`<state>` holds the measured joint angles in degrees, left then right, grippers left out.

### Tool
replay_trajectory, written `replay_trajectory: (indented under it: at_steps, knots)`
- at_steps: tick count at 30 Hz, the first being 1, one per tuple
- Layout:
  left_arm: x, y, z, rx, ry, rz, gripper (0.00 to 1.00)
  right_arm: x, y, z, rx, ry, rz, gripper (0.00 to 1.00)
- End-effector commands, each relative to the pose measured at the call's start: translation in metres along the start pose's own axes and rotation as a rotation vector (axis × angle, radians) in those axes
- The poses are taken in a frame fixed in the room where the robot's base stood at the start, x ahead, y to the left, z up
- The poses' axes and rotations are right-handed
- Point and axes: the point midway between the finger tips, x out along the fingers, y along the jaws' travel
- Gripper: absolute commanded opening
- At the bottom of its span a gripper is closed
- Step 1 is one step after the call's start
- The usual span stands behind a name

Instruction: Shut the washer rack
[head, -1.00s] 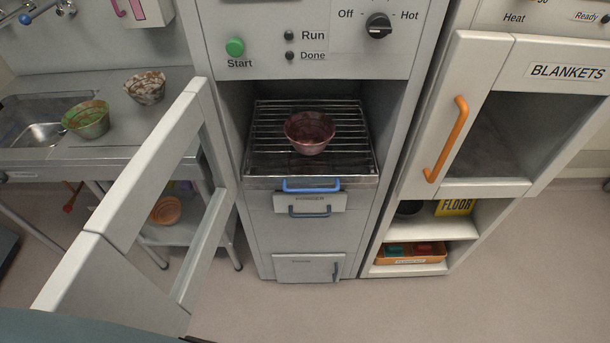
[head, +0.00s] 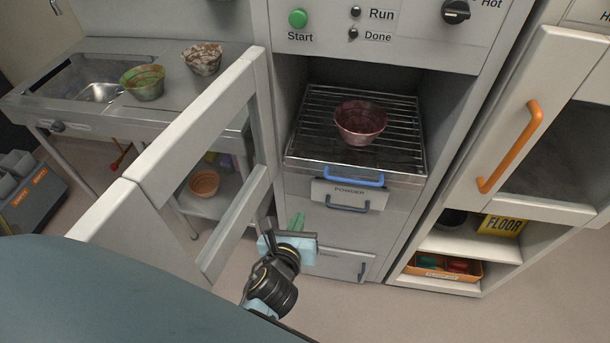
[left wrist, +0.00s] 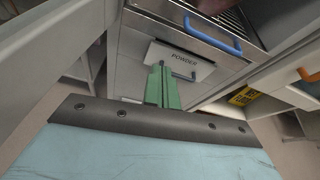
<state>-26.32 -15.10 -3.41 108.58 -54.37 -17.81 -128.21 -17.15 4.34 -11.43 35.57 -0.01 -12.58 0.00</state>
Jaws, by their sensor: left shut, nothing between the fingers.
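The washer rack (head: 310,130) is a wire rack with a metal front and a blue handle (head: 352,178), in the open bay of the grey washer. The blue handle also shows in the left wrist view (left wrist: 212,36). My left gripper (head: 296,221) is shut and empty, with green fingers, below and left of the handle, apart from it. It also shows in the left wrist view (left wrist: 162,88). My right gripper is out of view.
The washer door (head: 190,140) stands open on the left, beside my left arm. The POWDER drawer (head: 330,192) is below the rack. A sink bench (head: 100,115) with two bowls stands at left. A blanket cabinet with an orange handle (head: 510,146) stands at right.

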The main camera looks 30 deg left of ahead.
Motion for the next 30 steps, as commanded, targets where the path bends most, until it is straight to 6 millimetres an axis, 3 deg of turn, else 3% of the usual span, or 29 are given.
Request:
replay_trajectory:
  at_steps: [3,8,24,30]
  knots:
    - [-0.003,0.005,0.024,0.112,-0.052,0.027,0.0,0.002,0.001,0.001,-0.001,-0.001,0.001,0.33]
    - [0.004,0.007,0.032,0.159,-0.069,0.037,0.0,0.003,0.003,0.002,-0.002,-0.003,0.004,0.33]
    - [0.104,0.009,0.041,0.153,-0.07,0.035,0.0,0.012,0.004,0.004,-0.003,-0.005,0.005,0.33]
    - [0.125,0.009,0.05,0.154,-0.067,0.035,0.0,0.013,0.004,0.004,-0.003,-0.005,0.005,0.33]
